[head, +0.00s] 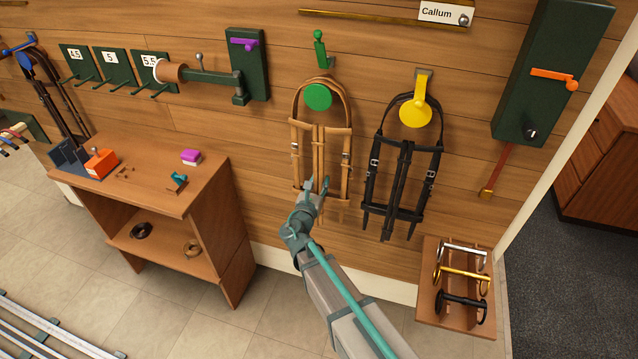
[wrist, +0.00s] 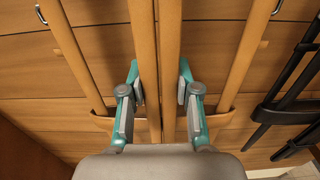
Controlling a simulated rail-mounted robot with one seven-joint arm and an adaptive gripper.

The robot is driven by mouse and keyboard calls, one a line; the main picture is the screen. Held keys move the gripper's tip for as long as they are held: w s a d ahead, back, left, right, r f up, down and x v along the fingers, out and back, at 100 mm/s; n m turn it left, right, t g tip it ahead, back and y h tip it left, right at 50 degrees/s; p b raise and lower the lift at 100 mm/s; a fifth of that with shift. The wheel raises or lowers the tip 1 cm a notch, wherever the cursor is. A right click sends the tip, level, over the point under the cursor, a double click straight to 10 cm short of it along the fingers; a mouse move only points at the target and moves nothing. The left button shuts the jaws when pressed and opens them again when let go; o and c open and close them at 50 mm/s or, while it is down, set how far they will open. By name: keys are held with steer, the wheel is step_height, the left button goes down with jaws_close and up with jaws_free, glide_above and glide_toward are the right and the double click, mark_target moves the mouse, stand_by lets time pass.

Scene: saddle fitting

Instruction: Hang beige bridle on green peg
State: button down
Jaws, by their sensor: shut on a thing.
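The beige bridle (head: 347,150) is upright against the wooden wall, its top loop arching over the round disc of the green peg (head: 318,97). A green upright piece (head: 319,50) shows just above. Whether the loop bears on the peg, I cannot tell. My gripper (head: 312,190) is at the lower middle of the bridle. In the wrist view my gripper (wrist: 160,95) is shut on the bridle's two central straps (wrist: 143,40), one finger on each side. The outer straps (wrist: 75,50) hang clear of the fingers.
A black bridle (head: 405,165) hangs on a yellow peg (head: 415,112) close at right. A rack of bits (head: 460,285) is low at right. A wooden shelf unit (head: 200,205) stands at left, below a saddle rack arm (head: 210,76).

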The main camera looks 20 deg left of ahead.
steer(key=c, duration=0.7)
jaws_free()
steer(key=shift+c, duration=0.2)
steer(key=s, duration=1.2)
steer(key=s+d+f+m+g+h, duration=0.2)
steer(key=s+d+f+m+g, duration=0.2)
steer(key=d+f+m, duration=0.35)
steer(key=s+d+f+m+g+h, duration=0.25)
steer(key=d+f+m+g, duration=0.3)
steer(key=d+f, duration=0.3)
steer(key=s+d+f+m+g+h, duration=0.1)
steer(key=s+d+f+m+g, duration=0.35)
steer(key=d+f+m, duration=0.3)
steer(key=s+d+f+m+g+y, duration=0.2)
steer(key=s+d+f+m+g, duration=0.1)
steer(key=s, duration=0.6)
steer(key=s+d+f+m+g+y, duration=0.2)
steer(key=s+d+f+m+g, duration=0.2)
steer(key=s+d+m, duration=0.3)
steer(key=s+d+f+m+g+y, duration=0.2)
steer(key=s+d+f+m, duration=0.3)
steer(key=s, duration=0.6)
steer(key=shift+d+g, duration=0.6)
steer(key=shift+g, duration=0.3)
